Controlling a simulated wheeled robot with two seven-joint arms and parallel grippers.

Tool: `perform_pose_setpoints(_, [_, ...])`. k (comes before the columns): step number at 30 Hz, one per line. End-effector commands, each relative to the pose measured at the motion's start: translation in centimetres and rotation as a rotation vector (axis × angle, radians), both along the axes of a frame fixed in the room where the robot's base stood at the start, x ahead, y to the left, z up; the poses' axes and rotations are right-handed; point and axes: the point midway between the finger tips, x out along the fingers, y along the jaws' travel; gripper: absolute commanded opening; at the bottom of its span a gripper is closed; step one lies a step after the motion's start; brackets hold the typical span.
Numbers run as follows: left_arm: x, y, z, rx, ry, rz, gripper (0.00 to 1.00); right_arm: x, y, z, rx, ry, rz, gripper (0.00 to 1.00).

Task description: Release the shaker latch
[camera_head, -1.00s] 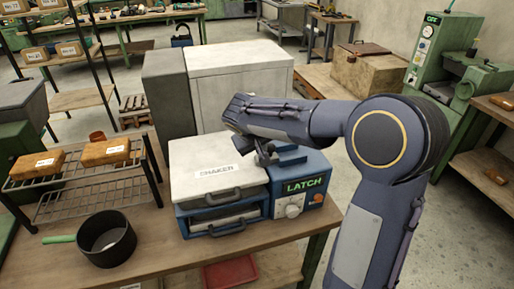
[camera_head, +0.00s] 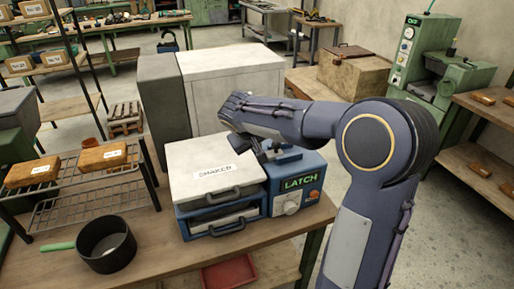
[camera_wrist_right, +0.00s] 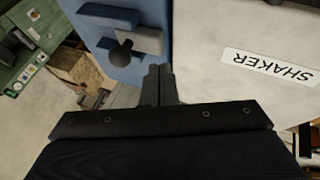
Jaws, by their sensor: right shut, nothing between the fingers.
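The shaker has a pale lid (camera_head: 205,160) labelled SHAKER, lying flat and closed over a blue body with a front handle. Beside it on the right is the blue latch housing (camera_head: 300,197), with a LATCH label, a pale dial and an orange button on its front. In the right wrist view, a grey latch piece with a dark round knob (camera_wrist_right: 121,53) sits on the housing's top. My right gripper (camera_wrist_right: 160,75) is shut and empty, its tips near the seam between housing and lid, apart from the knob in the picture. In the head view my wrist partly hides this spot.
The shaker stands on a wooden bench (camera_head: 155,262). To its left are a black pot (camera_head: 105,246) with a green handle and a wire rack (camera_head: 85,195) bearing two orange blocks. A tall pale cabinet (camera_head: 235,90) stands behind. A red tray (camera_head: 229,274) lies below.

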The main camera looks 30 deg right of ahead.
Motion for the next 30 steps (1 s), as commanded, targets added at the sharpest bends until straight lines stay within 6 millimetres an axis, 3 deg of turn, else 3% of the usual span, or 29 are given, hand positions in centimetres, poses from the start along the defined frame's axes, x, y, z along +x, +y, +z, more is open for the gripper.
perform_pose_setpoints(16, [0.0,0.0,-0.9,0.000,0.000,0.000,0.36,-2.9,4.0,7.3,0.001,-0.002,0.003,0.00])
perform_pose_setpoints(30, [0.0,0.0,-0.9,0.000,0.000,0.000,0.36,-3.3,4.5,8.3,0.002,-0.001,0.001,0.00])
